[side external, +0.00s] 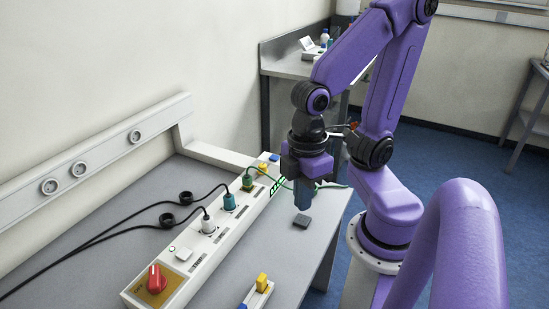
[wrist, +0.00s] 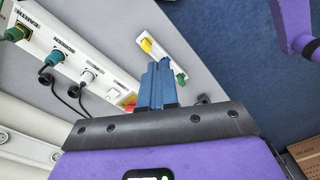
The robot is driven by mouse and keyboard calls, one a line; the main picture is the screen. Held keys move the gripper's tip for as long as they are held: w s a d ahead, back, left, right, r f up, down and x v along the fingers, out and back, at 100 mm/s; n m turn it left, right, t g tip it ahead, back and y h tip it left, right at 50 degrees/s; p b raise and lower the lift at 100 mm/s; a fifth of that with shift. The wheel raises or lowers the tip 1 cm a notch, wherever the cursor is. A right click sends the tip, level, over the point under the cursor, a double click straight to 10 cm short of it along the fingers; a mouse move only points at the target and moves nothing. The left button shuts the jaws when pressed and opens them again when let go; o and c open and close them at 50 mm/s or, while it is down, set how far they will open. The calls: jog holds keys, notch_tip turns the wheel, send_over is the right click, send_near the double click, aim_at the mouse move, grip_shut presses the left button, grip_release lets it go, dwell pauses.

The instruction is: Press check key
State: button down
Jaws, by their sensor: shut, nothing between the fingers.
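A long white panel (side external: 226,243) lies on the grey table. A white square key (side external: 183,254) sits on it between a red rotary knob (side external: 157,279) and a white plug (side external: 208,225); its label is too small to read. The square key also shows in the wrist view (wrist: 113,99). I cannot tell whether this is the check key. My gripper (side external: 303,206) is shut and empty, pointing down above the table to the right of the panel's far part, apart from it. Its blue fingers also show together in the wrist view (wrist: 158,65).
A teal plug (side external: 229,203) and a green plug (side external: 247,181) stand in the panel, with loose cables. A small white strip with a yellow block (side external: 262,283) lies at the front.

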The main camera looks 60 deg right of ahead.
jog(key=w+f+m+g+y, duration=0.1)
jog(key=w+f+m+y, duration=0.15)
jog(key=w+m, duration=1)
jog(key=w+d+f+m+t+y, duration=0.25)
jog(key=w+d+m, duration=0.55)
jog(key=w, duration=0.6)
jog(key=m+t+h, duration=0.4)
jog(key=m+t, duration=0.4)
jog(key=m, duration=0.8)
send_over(277, 157)
notch_tip(277, 157, down, 9)
jog(key=shift+r, duration=0.2)
jog(key=shift+a+f+y, duration=0.1)
jog(key=shift+y, duration=0.2)
jog(key=shift+f, duration=4.3)
jog(key=shift+f, duration=0.2)
